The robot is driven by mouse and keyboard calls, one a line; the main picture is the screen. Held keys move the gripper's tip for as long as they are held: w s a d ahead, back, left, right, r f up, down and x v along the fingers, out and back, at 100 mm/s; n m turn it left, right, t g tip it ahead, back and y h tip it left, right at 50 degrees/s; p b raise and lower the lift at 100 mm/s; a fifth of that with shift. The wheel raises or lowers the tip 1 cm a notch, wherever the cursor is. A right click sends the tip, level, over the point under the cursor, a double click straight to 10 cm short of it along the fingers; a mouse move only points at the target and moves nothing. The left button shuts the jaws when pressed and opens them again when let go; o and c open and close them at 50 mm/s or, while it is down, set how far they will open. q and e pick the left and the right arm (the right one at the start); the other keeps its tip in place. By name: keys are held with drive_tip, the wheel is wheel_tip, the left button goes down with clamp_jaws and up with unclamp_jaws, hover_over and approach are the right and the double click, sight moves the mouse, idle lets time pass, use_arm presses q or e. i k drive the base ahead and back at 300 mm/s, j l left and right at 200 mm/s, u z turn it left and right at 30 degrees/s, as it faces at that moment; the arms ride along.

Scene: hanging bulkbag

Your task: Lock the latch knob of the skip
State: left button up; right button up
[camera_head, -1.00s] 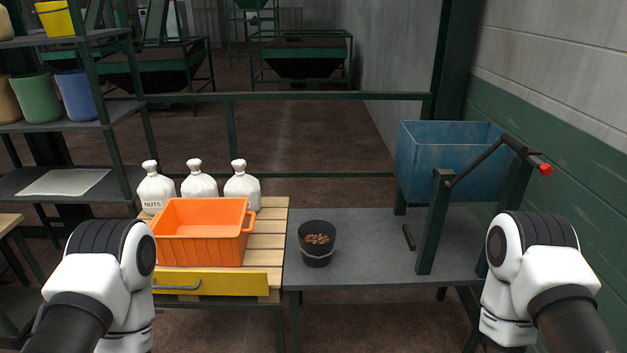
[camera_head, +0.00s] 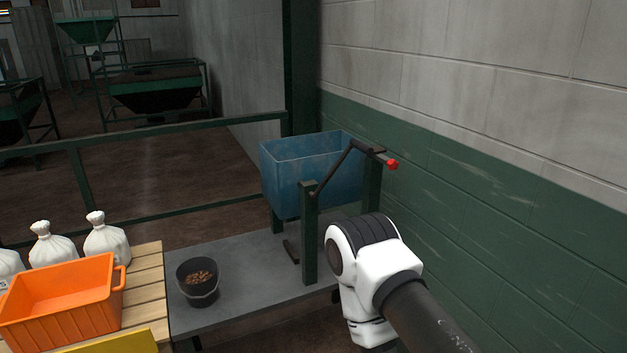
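The skip is a blue open-topped bin (camera_head: 290,183) held on dark green posts at the back right of the grey table. A dark bar (camera_head: 335,170) runs up along its front right side to a red knob (camera_head: 391,164), which I take to be the latch knob. My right arm is in front of and below the skip, apart from the knob. Its gripper is hidden from this view. My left arm and gripper are out of the picture.
A black bucket of nuts (camera_head: 184,290) stands on the grey table (camera_head: 240,262). An orange crate (camera_head: 112,305) and white sacks (camera_head: 106,238) are at the left on a wooden pallet (camera_head: 147,285). A green and grey wall (camera_head: 470,195) closes the right side.

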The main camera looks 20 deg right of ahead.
sight(392, 163)
drive_tip(key=z, duration=1.25)
